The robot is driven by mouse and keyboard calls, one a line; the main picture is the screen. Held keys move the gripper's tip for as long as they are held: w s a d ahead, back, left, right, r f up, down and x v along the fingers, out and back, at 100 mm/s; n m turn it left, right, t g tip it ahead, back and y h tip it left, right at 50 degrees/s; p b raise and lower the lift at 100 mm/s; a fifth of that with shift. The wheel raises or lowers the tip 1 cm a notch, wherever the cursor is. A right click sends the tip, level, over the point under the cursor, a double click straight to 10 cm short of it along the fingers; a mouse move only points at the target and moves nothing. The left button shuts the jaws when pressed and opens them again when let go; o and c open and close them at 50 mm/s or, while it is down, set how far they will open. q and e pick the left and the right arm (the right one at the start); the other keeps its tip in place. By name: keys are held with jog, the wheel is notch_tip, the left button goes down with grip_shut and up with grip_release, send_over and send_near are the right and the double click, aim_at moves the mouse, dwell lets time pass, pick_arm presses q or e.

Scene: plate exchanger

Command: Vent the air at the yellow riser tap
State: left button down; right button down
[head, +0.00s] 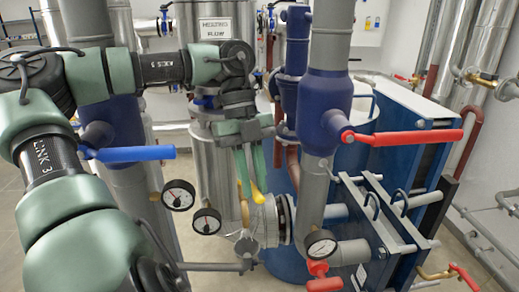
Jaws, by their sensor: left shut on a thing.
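My left gripper (251,178) comes down from above in the middle of the head view, with its green fingers pointing downward. It is shut on the yellow tap handle (258,195), whose lower part shows below the fingertips. A narrow, darker yellow upright piece (243,206) shows just left of the handle; I cannot tell whether it is the tap body or a pipe. A small grey funnel-like cup (246,246) sits below them. The fingers partly hide the tap. My right gripper is not in view.
Pressure gauges (179,195) stand close left of the tap. A blue lever (130,153) is at left and a red lever (405,137) at right. A thick grey riser with a blue valve (318,103) stands right of my gripper. A "HEATING FLOW" sign (215,29) hangs behind.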

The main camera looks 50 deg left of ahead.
pick_arm(q)
jog(key=shift+s+a+m+g+y+p, duration=0.2)
jog(key=shift+s+m+g, duration=0.2)
jog(key=shift+m, duration=0.6)
jog(key=shift+s+a+m+g+y+p, duration=0.2)
jog(key=shift+s+m+g, duration=0.15)
jog(key=shift+m, duration=0.65)
jog(key=shift+s, duration=0.1)
jog(key=c, duration=1.3)
grip_release()
jog(key=shift+r, duration=0.1)
jog(key=b+v, duration=0.1)
jog(key=v, duration=0.6)
jog(key=shift+a+r, duration=0.15)
jog(key=shift+r, duration=0.15)
